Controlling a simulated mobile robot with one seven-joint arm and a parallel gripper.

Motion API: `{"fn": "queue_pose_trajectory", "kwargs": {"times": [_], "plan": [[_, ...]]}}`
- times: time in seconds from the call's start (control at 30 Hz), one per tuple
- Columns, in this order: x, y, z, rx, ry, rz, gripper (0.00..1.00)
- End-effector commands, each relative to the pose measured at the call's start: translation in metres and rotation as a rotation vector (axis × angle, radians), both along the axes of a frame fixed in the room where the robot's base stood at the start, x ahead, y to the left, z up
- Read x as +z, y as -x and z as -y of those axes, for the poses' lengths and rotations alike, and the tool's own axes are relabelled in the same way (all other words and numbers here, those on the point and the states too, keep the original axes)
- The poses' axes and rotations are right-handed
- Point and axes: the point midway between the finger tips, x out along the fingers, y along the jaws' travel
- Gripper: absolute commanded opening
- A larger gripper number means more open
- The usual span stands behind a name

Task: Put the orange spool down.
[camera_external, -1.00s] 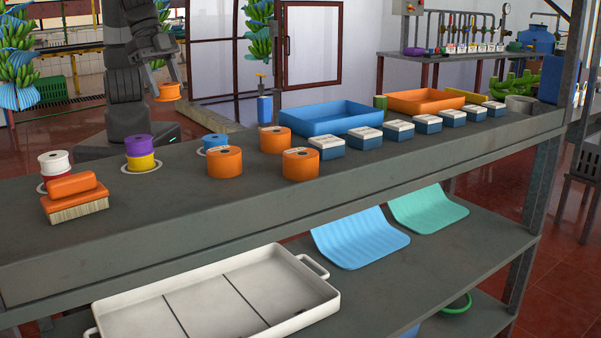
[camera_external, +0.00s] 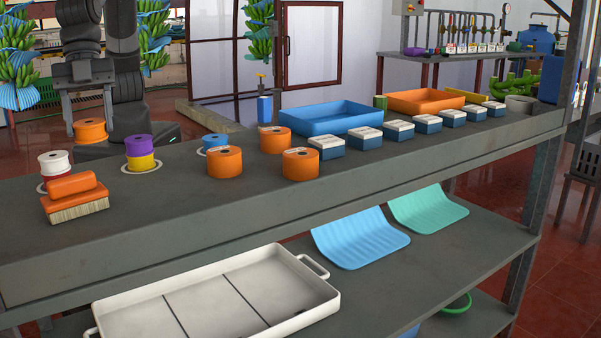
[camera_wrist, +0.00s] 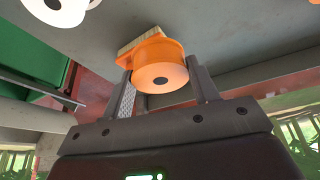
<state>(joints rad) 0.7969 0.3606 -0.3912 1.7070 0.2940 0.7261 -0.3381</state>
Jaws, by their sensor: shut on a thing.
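My gripper (camera_external: 88,118) is shut on an orange spool (camera_external: 90,131) at the left, by the back edge of the bench (camera_external: 250,205). The spool appears to hang clear of the bench top, behind the white spool (camera_external: 54,161) and the brush. In the wrist view the held orange spool (camera_wrist: 160,66) sits between the two fingers, its round face and dark centre hole showing. A purple spool (camera_external: 138,145) rests on a yellow spool (camera_external: 141,161) on a pale ring. A blue spool (camera_external: 214,142) sits on another ring. Several other orange spools (camera_external: 224,162) stand right of these.
An orange brush (camera_external: 72,185) lies at the front left, partly seen behind the held spool in the wrist view (camera_wrist: 140,42). A row of blue-and-white boxes (camera_external: 363,139) and a blue tray (camera_external: 325,118) stand right. The bench front is mostly clear. A white tray (camera_external: 215,300) sits below.

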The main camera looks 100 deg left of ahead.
Motion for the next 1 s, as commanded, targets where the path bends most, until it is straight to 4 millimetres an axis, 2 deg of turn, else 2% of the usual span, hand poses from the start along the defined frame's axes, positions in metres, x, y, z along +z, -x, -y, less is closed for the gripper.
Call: {"fn": "queue_pose_trajectory", "kwargs": {"times": [0.3, 0.5, 0.67, 0.9, 1.0], "plan": [[-0.043, -0.071, -0.012, 0.006, -0.001, -0.002, 0.31], [-0.061, -0.100, -0.015, 0.003, -0.001, -0.002, 0.31], [-0.067, -0.107, -0.016, 0.002, 0.000, 0.000, 0.31], [-0.099, -0.106, -0.016, 0.001, -0.002, -0.002, 0.31], [-0.105, -0.106, -0.016, 0.001, -0.001, -0.001, 0.31]]}}
